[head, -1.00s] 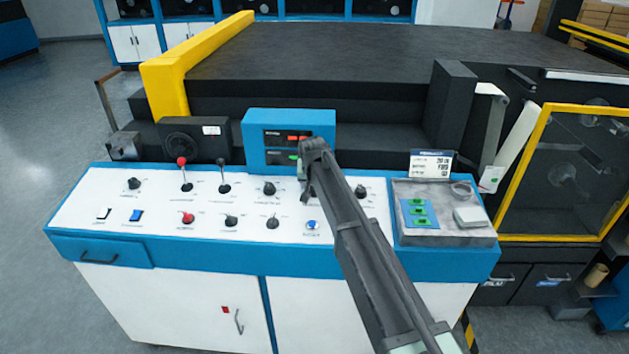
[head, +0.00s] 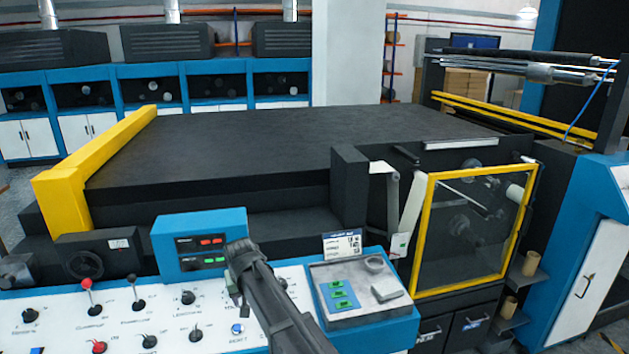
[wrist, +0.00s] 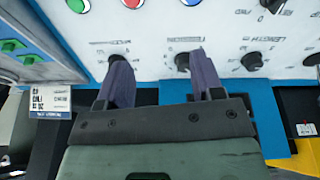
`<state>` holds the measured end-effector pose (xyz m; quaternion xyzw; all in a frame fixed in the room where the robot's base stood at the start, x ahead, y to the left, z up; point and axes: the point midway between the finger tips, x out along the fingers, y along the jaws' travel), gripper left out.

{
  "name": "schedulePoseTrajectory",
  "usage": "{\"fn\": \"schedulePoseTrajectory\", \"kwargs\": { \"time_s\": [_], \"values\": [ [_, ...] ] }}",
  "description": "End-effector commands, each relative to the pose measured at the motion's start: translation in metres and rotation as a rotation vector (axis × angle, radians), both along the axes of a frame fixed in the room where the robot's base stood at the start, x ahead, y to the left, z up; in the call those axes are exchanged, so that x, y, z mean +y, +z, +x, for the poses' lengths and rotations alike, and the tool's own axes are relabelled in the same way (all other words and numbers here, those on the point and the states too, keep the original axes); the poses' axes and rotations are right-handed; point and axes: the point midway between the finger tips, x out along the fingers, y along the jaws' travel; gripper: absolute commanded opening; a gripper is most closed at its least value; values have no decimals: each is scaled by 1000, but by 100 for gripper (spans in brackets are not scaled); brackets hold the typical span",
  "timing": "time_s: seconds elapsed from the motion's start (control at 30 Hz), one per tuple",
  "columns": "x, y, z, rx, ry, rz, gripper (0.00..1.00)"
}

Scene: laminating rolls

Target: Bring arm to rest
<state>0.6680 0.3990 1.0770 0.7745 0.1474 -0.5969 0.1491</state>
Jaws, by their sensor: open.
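My gripper (wrist: 160,68) is open, with two dark purple fingers apart and nothing between them. In the wrist view it is over the white control panel (wrist: 225,20), with the fingertips in front of two black knobs (wrist: 183,61). Whether the fingers touch the panel cannot be told. In the head view my arm reaches up from the bottom edge, and its end (head: 238,292) is over the panel, just right of the blue display box (head: 200,244). The fingertips are hard to make out there.
Behind is the machine's dark bed (head: 270,140) with a yellow guard (head: 95,165). A yellow-framed window (head: 470,230) is at the right.

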Motion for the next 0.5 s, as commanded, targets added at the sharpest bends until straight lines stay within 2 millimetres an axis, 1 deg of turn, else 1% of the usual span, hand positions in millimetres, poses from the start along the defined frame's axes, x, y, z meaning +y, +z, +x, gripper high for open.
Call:
{"fn": "schedulePoseTrajectory", "kwargs": {
  "time_s": [0.03, 0.07, 0.1, 0.17, 0.2, 0.27, 0.3, 0.4, 0.47, 0.5],
  "values": [
    [-51, -5, -30, 35, -15, -16, 61],
    [-79, -7, -43, 60, -23, -26, 61],
    [-116, -10, -61, 90, -39, -35, 61],
    [-169, -14, -88, 136, -71, -43, 61],
    [-204, -16, -108, 165, -97, -46, 61],
    [-253, -19, -140, 202, -145, -44, 61],
    [-283, -22, -160, 224, -184, -38, 61],
    [-343, -26, -202, 255, -291, -20, 61],
    [-370, -28, -215, 256, -354, -10, 61],
    [-383, -29, -217, 256, -386, -6, 61]
  ]
}}
